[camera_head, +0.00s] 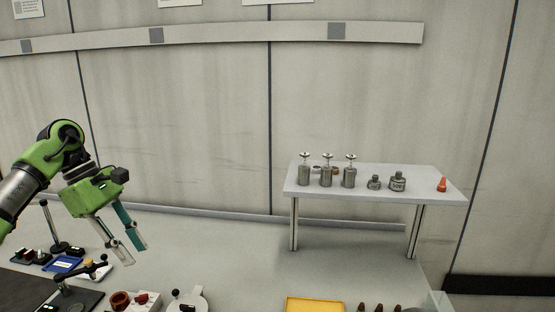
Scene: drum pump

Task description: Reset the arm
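My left arm comes in from the left, green and grey. Its gripper (134,255) hangs pointing down and to the right above the worktable (240,262). The two fingers are spread apart with nothing visible between them, so the gripper is open. My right arm and gripper do not show in this view.
A raised shelf (420,178) at the back right holds several metal canisters (348,178), smaller weights (397,182) and a red-orange piece (442,185). A yellow tray (314,305) is at the front. A blue tray (62,264) and small fixtures stand below the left gripper.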

